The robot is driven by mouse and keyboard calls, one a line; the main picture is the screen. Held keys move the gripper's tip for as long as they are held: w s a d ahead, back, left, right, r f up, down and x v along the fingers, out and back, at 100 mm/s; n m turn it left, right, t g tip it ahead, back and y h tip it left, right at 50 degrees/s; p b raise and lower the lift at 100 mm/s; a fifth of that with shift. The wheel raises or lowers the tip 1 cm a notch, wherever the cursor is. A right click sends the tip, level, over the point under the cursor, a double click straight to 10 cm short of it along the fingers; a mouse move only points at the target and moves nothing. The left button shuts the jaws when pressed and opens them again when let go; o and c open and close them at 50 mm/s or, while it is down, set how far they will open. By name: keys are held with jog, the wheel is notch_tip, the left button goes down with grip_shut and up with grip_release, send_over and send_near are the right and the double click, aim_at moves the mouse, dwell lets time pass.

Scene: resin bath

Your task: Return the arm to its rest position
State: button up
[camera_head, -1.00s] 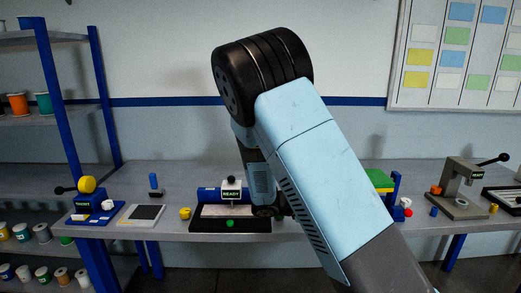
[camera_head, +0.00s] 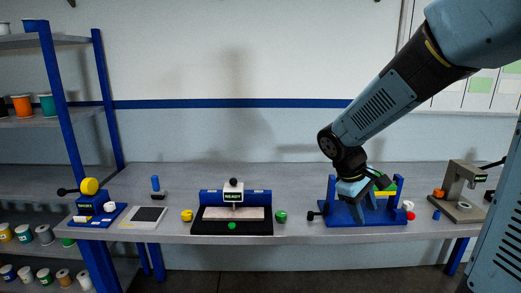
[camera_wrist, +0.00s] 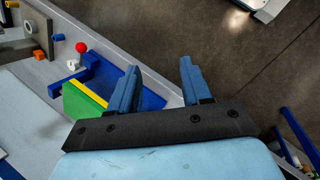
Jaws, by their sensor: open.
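My gripper (camera_head: 364,206) hangs fingers-down at the front of a blue fixture (camera_head: 333,217) on the right part of the bench in the head view. In the wrist view, its two blue fingers (camera_wrist: 158,88) stand apart with nothing between them. They are over the bench's front edge and the dark floor, beside the fixture's blue base (camera_wrist: 140,92) and its green and yellow block (camera_wrist: 84,105). The green block shows partly behind my gripper in the head view (camera_head: 391,187). Whether the fingers touch the fixture cannot be told.
The bench (camera_head: 300,183) also bears a black tray station marked READY (camera_head: 232,228), a green knob piece (camera_head: 280,216), a yellow one (camera_head: 187,215), and a grey lever press (camera_head: 458,190). A shelf rack with spools (camera_head: 50,110) stands at left. The air above the bench's middle is free.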

jog(key=s+a+r+m+t+y, duration=0.2)
jog(key=s+r+m+t+y, duration=0.2)
jog(key=s+r+m, duration=0.3)
jog(key=shift+s+a+r+t+y, duration=0.4)
jog(key=shift+s+r+t, duration=0.3)
jog(key=shift+s+r, duration=2.15)
